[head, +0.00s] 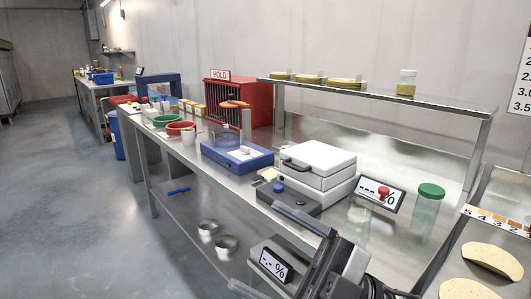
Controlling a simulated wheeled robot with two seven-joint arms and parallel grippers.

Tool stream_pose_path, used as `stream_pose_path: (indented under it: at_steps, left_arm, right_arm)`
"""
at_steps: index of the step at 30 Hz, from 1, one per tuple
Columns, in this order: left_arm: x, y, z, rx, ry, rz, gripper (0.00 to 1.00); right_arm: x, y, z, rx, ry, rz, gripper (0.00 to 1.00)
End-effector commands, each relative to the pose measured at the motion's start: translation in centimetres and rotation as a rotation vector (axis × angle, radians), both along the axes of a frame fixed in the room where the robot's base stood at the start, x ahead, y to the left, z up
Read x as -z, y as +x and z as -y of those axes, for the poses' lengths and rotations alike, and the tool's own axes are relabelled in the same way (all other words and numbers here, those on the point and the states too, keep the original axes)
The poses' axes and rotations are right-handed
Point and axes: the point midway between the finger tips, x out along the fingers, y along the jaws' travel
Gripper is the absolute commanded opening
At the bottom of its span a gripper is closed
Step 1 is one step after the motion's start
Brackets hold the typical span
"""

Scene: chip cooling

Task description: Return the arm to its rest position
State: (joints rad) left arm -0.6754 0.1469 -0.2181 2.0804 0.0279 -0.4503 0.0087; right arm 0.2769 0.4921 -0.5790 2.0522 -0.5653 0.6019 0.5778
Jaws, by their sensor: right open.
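My right arm's gripper (262,250) reaches in from the bottom edge, right of centre. Its two dark fingers are spread apart, with nothing between them. It hangs in front of the steel bench (236,188), over the bench's front edge and the lower shelf in the picture. The rest of the right arm is cut off by the bottom edge. My left arm and gripper are not in view.
On the bench stand a white lidded device (318,165), a blue device (236,155), a dark grey box (289,197), a green-lidded jar (427,205) and a display (381,194). A second display (275,266) stands low near the gripper. Floor at left is clear.

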Motion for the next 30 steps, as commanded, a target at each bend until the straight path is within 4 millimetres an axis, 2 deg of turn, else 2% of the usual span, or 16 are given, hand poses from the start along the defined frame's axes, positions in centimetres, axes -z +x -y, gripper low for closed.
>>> stream_pose_path:
  at_steps: [1, 2, 3, 5, 7, 10, 12, 15, 18, 21, 24, 30]
  left_arm:
    - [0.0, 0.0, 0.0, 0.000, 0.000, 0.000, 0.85]
    - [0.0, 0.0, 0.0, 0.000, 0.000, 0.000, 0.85]
    - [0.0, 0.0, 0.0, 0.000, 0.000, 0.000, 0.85]
    - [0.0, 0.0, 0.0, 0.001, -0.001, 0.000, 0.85]
    - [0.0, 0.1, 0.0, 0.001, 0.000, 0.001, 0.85]
    - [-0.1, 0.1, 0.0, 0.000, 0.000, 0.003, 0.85]
    - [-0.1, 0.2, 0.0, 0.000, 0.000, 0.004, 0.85]
    - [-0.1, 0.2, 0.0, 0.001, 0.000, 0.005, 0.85]
    - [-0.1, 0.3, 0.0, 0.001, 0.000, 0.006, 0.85]
    - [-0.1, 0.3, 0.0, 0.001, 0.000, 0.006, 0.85]
    - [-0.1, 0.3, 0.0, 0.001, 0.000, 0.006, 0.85]
    - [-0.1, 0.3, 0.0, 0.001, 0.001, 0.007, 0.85]
  right_arm:
    - [2.0, 1.8, 1.1, 0.124, 0.073, -0.151, 0.82]
    - [3.4, 2.9, 1.9, 0.201, 0.103, -0.235, 0.82]
    - [5.6, 4.1, 3.1, 0.303, 0.131, -0.352, 0.82]
    - [9.7, 5.3, 5.1, 0.448, 0.147, -0.533, 0.82]
    - [14.7, 5.5, 7.1, 0.587, 0.135, -0.722, 0.82]
    - [21.8, 3.9, 9.6, 0.742, 0.081, -0.976, 0.82]
    - [26.1, 1.8, 10.9, 0.820, 0.032, -1.134, 0.82]
    - [30.9, -1.5, 12.2, 0.893, -0.042, -1.317, 0.82]
    - [34.0, -4.3, 12.9, 0.931, -0.100, -1.446, 0.82]
    - [35.5, -6.0, 13.3, 0.949, -0.135, -1.514, 0.82]
    - [36.1, -6.7, 13.4, 0.954, -0.150, -1.542, 0.82]
    - [36.1, -6.7, 13.4, 0.954, -0.150, -1.542, 0.82]
